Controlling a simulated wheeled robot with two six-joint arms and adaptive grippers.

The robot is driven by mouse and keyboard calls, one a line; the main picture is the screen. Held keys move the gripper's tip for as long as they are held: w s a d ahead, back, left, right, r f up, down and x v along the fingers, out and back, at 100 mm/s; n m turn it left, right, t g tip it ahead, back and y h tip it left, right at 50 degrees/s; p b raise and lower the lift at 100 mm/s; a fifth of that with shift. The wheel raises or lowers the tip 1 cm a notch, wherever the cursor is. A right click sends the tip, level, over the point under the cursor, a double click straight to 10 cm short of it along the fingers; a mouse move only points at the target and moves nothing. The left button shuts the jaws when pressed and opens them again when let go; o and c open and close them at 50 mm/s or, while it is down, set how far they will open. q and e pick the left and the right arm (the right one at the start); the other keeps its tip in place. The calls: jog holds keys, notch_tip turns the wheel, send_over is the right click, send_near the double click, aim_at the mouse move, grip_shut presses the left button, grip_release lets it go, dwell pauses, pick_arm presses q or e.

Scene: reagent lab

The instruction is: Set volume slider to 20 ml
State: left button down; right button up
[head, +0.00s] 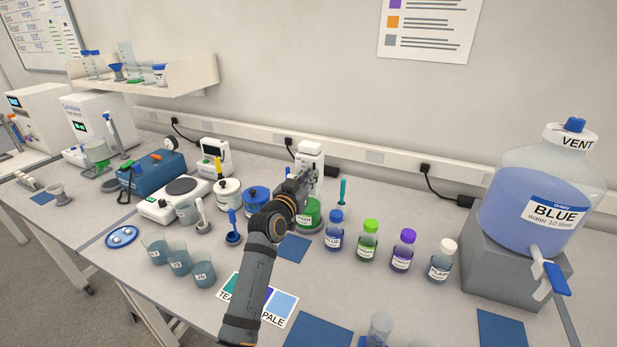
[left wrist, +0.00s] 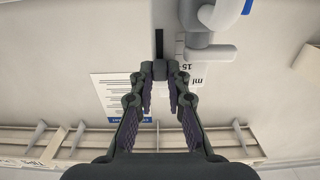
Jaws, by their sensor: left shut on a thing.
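The white dispenser (head: 311,156) stands upright above a green container (head: 311,213) at the middle of the bench. My left gripper (head: 303,180) is at its front face and covers part of it. In the left wrist view, the gripper (left wrist: 160,70) is shut at the lower end of a dark vertical slot (left wrist: 159,43) in the dispenser's face. A scale (left wrist: 193,75) beside the slot shows "ml" and "15", partly covered by the right finger. The slider's exact setting cannot be read. My right gripper is not in view.
Blue, green, purple and white-capped bottles (head: 368,240) stand right of the arm. A blue pot (head: 256,199) and small tool holder (head: 233,237) stand to its left. A large BLUE carboy (head: 540,200) is at the right. Beakers (head: 179,258) and colour cards (head: 280,305) lie nearer the front.

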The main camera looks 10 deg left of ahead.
pick_arm(q)
notch_tip(320, 180, up, 2)
jog(key=shift+r+p, duration=0.15)
jog(key=shift+p, duration=0.65)
jog(key=c, duration=1.3)
grip_release()
jog(key=s, duration=0.4)
jog(key=s+a, duration=0.1)
jog(key=s, duration=0.3)
jog(key=s+a, duration=0.1)
jog(key=s, duration=0.2)
jog(key=shift+s+a, duration=0.15)
jog(key=shift+s, duration=0.25)
jog(key=shift+f, duration=0.2)
